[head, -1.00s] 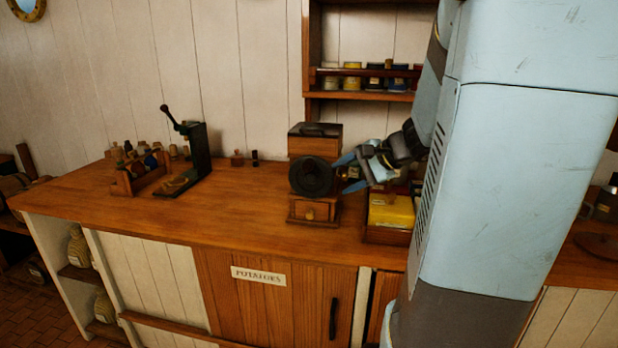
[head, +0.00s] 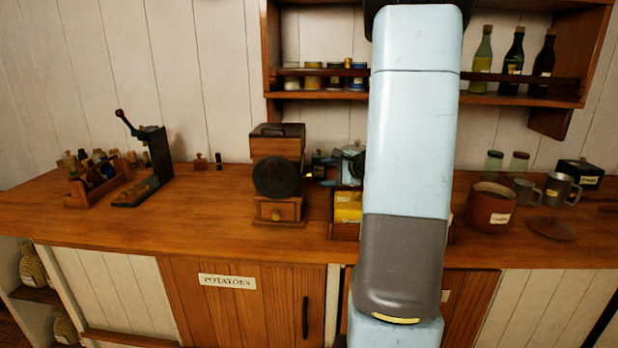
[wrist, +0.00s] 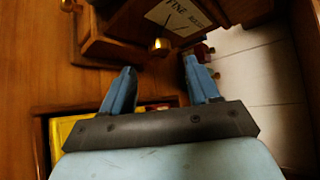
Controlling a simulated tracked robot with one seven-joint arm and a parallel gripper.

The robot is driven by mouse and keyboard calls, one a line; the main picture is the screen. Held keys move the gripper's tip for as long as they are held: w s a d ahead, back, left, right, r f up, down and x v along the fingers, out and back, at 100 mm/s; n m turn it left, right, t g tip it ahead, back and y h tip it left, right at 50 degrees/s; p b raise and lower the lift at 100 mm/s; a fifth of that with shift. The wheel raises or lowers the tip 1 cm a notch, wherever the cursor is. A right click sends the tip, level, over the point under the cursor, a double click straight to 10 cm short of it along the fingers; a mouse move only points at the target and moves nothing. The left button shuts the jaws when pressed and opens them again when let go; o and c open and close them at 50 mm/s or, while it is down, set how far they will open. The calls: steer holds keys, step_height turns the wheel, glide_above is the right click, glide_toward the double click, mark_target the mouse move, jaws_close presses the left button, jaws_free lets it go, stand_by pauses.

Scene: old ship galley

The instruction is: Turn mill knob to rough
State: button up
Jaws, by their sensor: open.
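The wooden mill (head: 277,150) stands on the counter with a dark round disc on its front and a small drawer below. In the wrist view a pale dial plate (wrist: 178,14) reads FINE, with a second, partly legible word and a thin dark pointer. A brass knob (wrist: 160,45) sticks out beside the plate. My gripper (wrist: 160,76) is open and empty on the mill's right side. Its two blue fingers point towards the mill, and the knob lies beyond them, between their lines and apart from them. My arm hides much of the gripper in the head view.
A crate with a yellow box (head: 348,207) stands just right of the mill, close below my gripper. A brown pot (head: 490,207) and metal mugs are farther right. A shelf (head: 420,95) hangs above.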

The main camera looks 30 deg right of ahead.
mark_target(308, 175)
steer(key=x, duration=0.6)
steer(key=shift+w, duration=0.15)
steer(key=shift+a, duration=0.1)
